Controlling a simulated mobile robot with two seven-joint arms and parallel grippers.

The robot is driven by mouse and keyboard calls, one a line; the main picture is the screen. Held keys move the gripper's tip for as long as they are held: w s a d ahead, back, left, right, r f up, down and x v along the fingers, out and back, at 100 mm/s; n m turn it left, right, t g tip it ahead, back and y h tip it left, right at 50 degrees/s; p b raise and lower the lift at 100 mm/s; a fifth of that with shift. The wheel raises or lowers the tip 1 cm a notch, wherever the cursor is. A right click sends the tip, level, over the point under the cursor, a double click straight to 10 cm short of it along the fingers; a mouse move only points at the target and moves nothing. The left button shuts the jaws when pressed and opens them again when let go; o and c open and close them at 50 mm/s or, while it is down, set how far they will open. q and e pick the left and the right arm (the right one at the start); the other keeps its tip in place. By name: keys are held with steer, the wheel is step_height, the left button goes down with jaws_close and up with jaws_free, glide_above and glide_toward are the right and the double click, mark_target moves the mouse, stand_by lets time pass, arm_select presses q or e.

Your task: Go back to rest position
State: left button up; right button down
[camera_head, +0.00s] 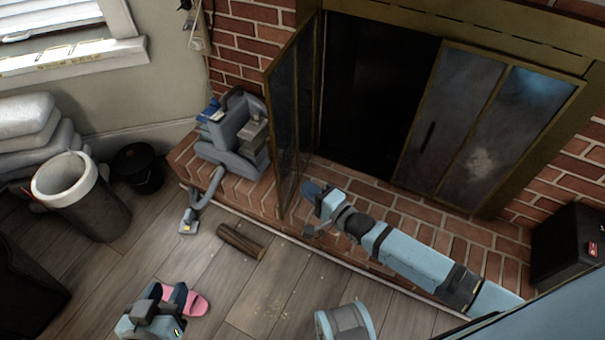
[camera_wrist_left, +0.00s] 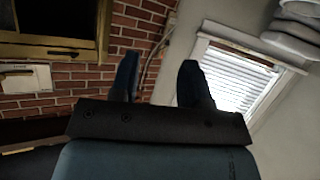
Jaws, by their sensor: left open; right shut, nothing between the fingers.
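My left gripper (camera_head: 165,294) is at the bottom left of the head view, over the wooden floor, with a pink slipper showing behind it. Its two dark fingers stand apart with nothing between them, as the left wrist view (camera_wrist_left: 160,82) also shows. My right gripper (camera_head: 311,190) is at the end of the arm that comes in from the right. It is shut and empty, beside the lower edge of the open fireplace door (camera_head: 290,125). I cannot tell whether it touches the door.
The brick hearth (camera_head: 405,215) runs below the fireplace. A grey vacuum-like machine (camera_head: 230,140) stands on its left part. A log (camera_head: 240,241) and the pink slipper (camera_head: 199,304) lie on the floor. A white-rimmed bin (camera_head: 95,208) stands left; a black box (camera_head: 568,245) is at right.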

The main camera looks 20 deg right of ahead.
steer(key=shift+s, duration=0.35)
